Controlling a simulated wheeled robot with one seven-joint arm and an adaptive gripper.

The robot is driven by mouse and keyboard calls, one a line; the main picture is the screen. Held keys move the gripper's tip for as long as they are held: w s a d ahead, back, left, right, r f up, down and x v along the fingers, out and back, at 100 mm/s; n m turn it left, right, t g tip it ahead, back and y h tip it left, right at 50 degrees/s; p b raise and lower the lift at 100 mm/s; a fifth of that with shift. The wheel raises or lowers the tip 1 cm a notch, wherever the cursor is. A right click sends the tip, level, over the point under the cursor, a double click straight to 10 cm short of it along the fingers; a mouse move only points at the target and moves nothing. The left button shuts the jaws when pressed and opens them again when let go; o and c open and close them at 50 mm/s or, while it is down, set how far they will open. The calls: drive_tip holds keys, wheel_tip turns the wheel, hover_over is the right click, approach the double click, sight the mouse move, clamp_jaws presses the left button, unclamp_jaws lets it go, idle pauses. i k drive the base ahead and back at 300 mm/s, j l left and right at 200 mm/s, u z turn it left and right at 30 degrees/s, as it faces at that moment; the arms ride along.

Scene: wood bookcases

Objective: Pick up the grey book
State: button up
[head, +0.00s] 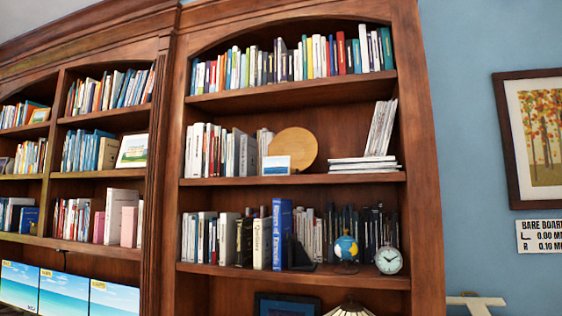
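A tall wood bookcase (422,200) stands in the middle of the head view, with rows of upright books on its shelves. Several books look greyish, and I cannot tell which one is the grey book. One greyish book (247,156) stands at the right end of the left group on the second shelf. Another greyish book (227,238) stands on the third shelf, left of a black book (244,242). Neighbouring books hide most of their sides. My gripper is not in view.
The second shelf also holds a round wooden board (293,146), a small picture (276,165) and stacked white books (362,164). The third shelf holds a blue book (282,233), a globe (346,247) and a clock (388,260). A framed picture (541,135) hangs at right.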

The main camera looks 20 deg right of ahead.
sight(248, 145)
drive_tip(key=i+j+z, duration=0.6)
drive_tip(key=j, duration=0.15)
drive_tip(key=i+j+z, duration=0.1)
drive_tip(key=j+z, duration=0.2)
drive_tip(key=j, duration=0.15)
